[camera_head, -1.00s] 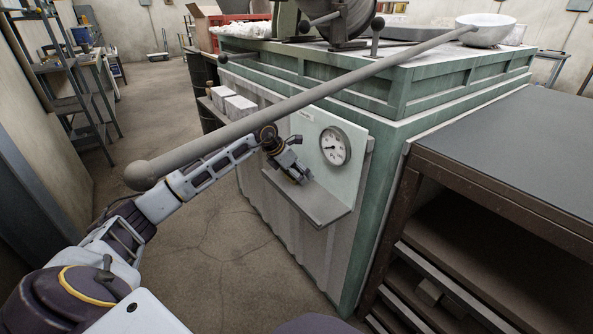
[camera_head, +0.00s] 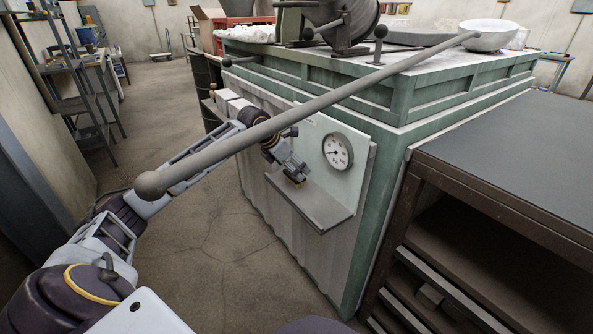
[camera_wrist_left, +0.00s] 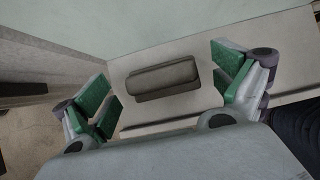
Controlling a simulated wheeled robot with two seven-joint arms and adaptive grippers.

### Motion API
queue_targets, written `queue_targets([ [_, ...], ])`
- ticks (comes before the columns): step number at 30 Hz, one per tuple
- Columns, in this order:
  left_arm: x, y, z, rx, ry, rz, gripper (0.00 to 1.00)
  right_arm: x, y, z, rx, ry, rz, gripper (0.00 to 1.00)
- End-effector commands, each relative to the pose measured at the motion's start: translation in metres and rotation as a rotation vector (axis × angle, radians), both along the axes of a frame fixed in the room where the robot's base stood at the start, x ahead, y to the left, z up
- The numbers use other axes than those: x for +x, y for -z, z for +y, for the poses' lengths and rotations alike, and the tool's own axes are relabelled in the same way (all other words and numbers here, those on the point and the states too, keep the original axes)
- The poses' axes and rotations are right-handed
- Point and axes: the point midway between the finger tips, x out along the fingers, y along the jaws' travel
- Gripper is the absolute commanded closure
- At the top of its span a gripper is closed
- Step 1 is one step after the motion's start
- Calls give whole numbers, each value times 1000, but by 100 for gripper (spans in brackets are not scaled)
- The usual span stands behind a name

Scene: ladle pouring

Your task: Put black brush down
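The black brush shows in the left wrist view as a dark grey-brown block (camera_wrist_left: 163,77). It lies on the light shelf (camera_wrist_left: 125,67) below the gauge panel. My left gripper (camera_wrist_left: 166,92) is open, its green-padded fingers on either side of the brush with visible gaps. In the head view my left gripper (camera_head: 296,177) is just above the shelf (camera_head: 318,209), and I cannot make out the brush there. My right gripper is not in view.
A round gauge (camera_head: 337,151) is on the panel behind the shelf. A long-handled ladle (camera_head: 310,107) crosses in front of my left arm, its bowl (camera_head: 487,35) above the green furnace (camera_head: 420,90). A dark metal cabinet (camera_head: 510,150) stands at right.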

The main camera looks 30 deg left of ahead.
Motion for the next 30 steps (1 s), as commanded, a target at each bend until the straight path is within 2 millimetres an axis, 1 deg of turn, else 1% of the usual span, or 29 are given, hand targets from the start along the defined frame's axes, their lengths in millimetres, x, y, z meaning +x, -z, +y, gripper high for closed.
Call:
queue_targets([
  [1,-3,-7,2,3,1,-1,4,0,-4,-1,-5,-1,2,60],
  [9,-20,-34,9,2,-1,-1,4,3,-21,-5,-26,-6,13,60],
  [16,-31,-54,14,2,-1,-1,4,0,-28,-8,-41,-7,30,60],
  [22,-38,-64,15,0,1,0,4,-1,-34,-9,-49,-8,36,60],
  [30,-39,-66,16,0,1,-1,4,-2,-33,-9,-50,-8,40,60],
])
